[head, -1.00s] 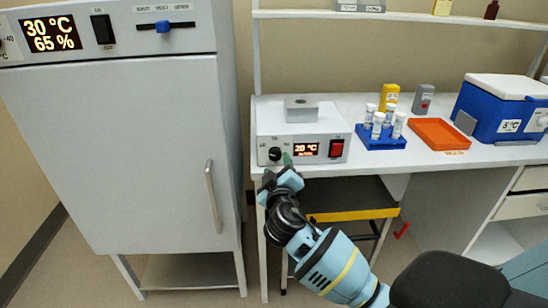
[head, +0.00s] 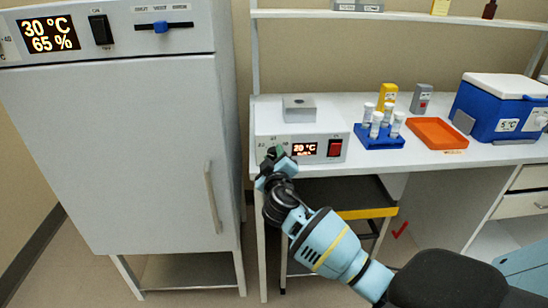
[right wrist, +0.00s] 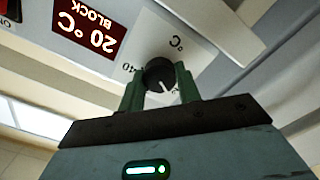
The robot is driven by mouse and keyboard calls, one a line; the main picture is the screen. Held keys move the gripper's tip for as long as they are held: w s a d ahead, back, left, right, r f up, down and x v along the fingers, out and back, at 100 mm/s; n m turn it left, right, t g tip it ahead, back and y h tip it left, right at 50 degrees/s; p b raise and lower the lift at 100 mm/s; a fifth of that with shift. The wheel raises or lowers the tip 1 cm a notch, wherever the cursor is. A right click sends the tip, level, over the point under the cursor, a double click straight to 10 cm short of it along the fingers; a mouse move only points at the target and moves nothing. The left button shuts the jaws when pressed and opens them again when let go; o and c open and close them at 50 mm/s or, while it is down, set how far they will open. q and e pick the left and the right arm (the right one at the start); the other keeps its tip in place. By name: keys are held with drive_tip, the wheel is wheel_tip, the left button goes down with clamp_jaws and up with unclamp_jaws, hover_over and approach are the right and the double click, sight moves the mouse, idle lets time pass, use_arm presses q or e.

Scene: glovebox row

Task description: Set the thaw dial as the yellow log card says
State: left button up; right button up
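The thaw dial (right wrist: 158,74) is a small black knob with a white pointer line on the front of a white block heater (head: 318,128). The heater's display (right wrist: 92,32) reads 20 °C BLOCK. My right gripper (right wrist: 160,82) has its green fingers on either side of the dial, seemingly touching it. In the right wrist view the pointer slants down and slightly right; a 40 mark is partly visible by the left finger. In the head view my right gripper (head: 275,154) hides the dial. No readable yellow log card shows. My left gripper is out of view.
A red switch (head: 335,148) sits right of the display. A blue rack of tubes (head: 380,140), an orange tray (head: 437,134) and a blue cooler (head: 500,112) stand further right. A tall incubator (head: 110,150) reading 30 °C, 65 % stands left.

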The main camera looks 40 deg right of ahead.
drive_tip(key=shift+c, duration=1.4)
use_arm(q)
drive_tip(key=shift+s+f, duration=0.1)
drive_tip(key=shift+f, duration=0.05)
